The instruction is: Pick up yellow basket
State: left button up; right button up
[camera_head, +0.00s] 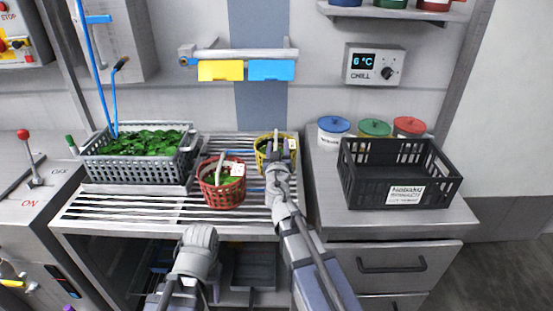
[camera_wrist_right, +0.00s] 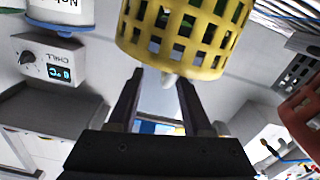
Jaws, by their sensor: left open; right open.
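The yellow basket (camera_head: 262,157) stands at the back right of the slatted rack, with greens in it. It is partly hidden by my right gripper (camera_head: 275,160), which is over its front side. In the right wrist view the yellow basket (camera_wrist_right: 185,40) shows large, just beyond the open fingers of the right gripper (camera_wrist_right: 160,78). A pale piece, perhaps its handle, shows near the fingertips; I cannot tell whether they touch it. My left gripper (camera_head: 198,240) is low in front of the rack, apart from the baskets; its fingers are hard to make out.
A red basket (camera_head: 225,195) with greens stands left of the yellow one; it also shows in the right wrist view (camera_wrist_right: 302,112). A grey crate of greens (camera_head: 135,170) is at the left. A black crate (camera_head: 350,180) and several lidded tubs stand on the right counter.

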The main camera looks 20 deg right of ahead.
aim_at(276, 131)
jog(key=shift+a+x, duration=0.2)
jog(key=shift+x, duration=1.1)
jog(key=shift+a+x, duration=0.2)
jog(key=shift+x, duration=1.15)
jog(key=shift+f, duration=0.1)
grip_shut()
